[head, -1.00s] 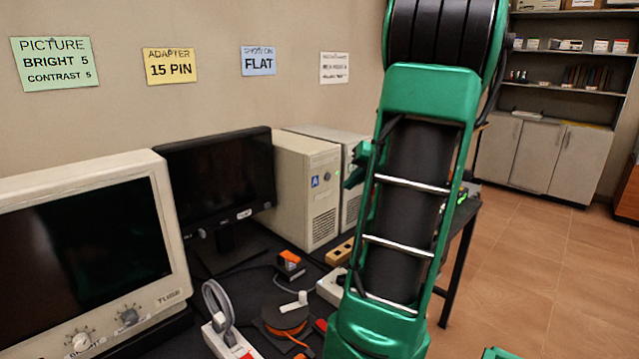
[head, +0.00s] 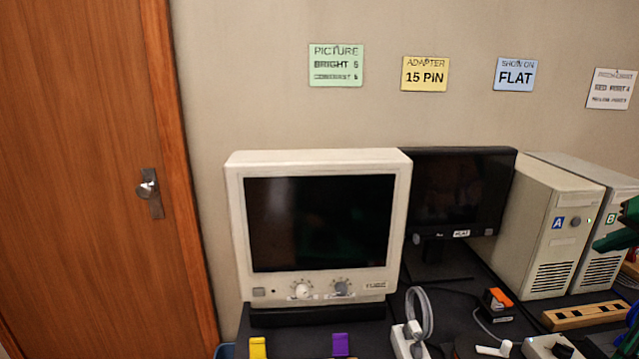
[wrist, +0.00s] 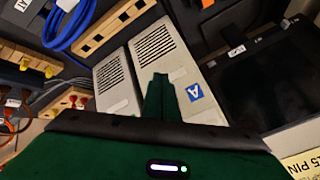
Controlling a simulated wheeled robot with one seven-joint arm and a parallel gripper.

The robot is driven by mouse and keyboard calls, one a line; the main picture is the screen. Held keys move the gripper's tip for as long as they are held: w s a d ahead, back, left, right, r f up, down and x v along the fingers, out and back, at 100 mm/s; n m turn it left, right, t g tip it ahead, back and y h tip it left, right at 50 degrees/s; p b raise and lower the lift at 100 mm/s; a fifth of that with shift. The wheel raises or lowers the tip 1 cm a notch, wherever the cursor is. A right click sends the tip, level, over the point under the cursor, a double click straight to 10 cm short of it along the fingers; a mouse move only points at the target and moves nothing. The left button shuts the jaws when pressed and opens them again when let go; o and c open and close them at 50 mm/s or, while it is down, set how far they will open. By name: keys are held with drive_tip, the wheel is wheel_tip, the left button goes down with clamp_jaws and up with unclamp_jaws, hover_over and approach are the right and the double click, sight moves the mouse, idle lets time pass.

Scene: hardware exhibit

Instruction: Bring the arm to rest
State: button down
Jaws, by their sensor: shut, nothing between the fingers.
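My gripper (wrist: 160,95) shows in the wrist view as two green fingers pressed together, shut and empty. It points toward the beige computer towers, with the tower marked A (wrist: 180,62) just beyond the fingertips; I see no contact. In the head view only a green piece of my arm shows at the right edge, beside the tower marked B (head: 600,250). The rest of my arm is out of that view.
A beige tube monitor (head: 320,225), a black flat monitor (head: 462,200) and tower A (head: 550,225) stand on the dark table. A power strip (head: 408,340), cables and a wooden block (head: 585,315) lie in front. A wooden door (head: 90,180) is at left.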

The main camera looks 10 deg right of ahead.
drive_tip(key=a+f+n+g+y, duration=0.1)
drive_tip(key=a+f+g, duration=0.1)
drive_tip(key=a, duration=0.7)
drive_tip(key=a+f+n+g, duration=0.1)
drive_tip(key=a+f+g, duration=0.15)
drive_tip(key=a, duration=0.55)
drive_tip(key=s+a+f+g, duration=0.1)
drive_tip(key=s+a, duration=0.6)
drive_tip(key=s+a+f+n+g, duration=0.1)
drive_tip(key=s+a+f+g, duration=0.1)
drive_tip(key=s+a, duration=0.4)
drive_tip(key=shift+s+a+f+y, duration=0.3)
drive_tip(key=shift+s+a+y, duration=0.1)
drive_tip(key=shift+a, duration=0.6)
drive_tip(key=shift+g, duration=0.25)
drive_tip(key=shift+w+f, duration=0.25)
drive_tip(key=shift+w, duration=0.4)
